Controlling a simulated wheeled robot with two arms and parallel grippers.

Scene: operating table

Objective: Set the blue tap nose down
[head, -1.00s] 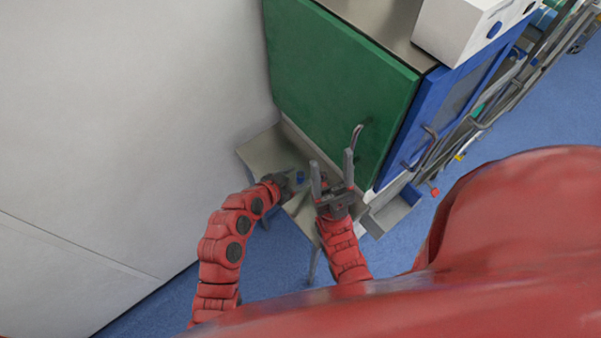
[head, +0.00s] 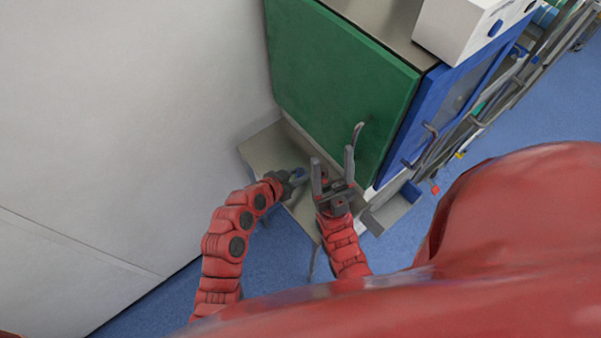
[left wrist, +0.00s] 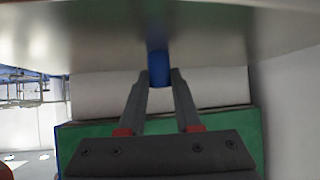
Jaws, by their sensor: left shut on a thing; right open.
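The blue tap (head: 298,172) shows as a small blue piece at the tip of my left gripper (head: 292,178), over the grey metal table. In the left wrist view the blue tap (left wrist: 158,68) sits between the two fingertips of my left gripper (left wrist: 159,76), which is shut on it. It is close to the grey metal surface (left wrist: 80,40); I cannot tell whether it touches. Which way its nose points is not clear. My right gripper (head: 333,172) is open and empty, fingers pointing up in the head view, to the right of the left gripper.
The small metal table (head: 262,150) stands between the white wall (head: 130,130) and a cabinet with a green side (head: 335,80) and blue door. A grey open tray (head: 392,212) is at the cabinet's foot. Blue floor lies around.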

